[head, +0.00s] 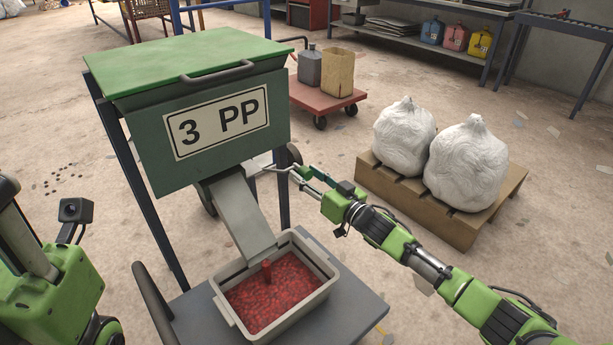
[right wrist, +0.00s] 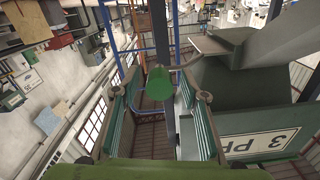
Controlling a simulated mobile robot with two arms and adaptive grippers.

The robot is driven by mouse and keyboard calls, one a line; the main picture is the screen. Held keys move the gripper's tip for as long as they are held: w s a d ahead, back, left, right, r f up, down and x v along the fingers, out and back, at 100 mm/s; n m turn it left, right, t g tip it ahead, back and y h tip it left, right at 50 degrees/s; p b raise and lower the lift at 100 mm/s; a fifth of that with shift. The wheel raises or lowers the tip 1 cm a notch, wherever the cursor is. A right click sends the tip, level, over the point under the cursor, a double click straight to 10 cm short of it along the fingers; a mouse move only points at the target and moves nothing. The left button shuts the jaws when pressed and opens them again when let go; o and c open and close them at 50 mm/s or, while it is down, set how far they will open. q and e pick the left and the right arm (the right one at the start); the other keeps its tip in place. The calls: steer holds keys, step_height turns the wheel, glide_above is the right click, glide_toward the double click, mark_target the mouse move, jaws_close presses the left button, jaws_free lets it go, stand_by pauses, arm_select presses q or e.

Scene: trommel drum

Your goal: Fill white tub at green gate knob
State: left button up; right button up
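The white tub (head: 323,282) sits on a grey cart under the sloping chute (head: 240,213) of the green hopper (head: 205,135) marked "3 PP". My right gripper (head: 278,170) is beside the chute's upper right side. In the right wrist view, the green gate knob (right wrist: 159,84) appears between the spread fingers (right wrist: 161,100), with visible gaps on both sides. Only part of my left arm shows at lower left.
The cart (head: 350,318) has a dark handle at its left. A pallet (head: 420,200) with two white sacks (head: 468,163) stands at right. A red trolley (head: 308,97) with containers is behind the hopper. Dark hopper legs (head: 150,210) stand close to the chute. Open floor lies between.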

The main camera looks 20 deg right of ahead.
steer(key=v, duration=1.2)
stand_by(0.3)
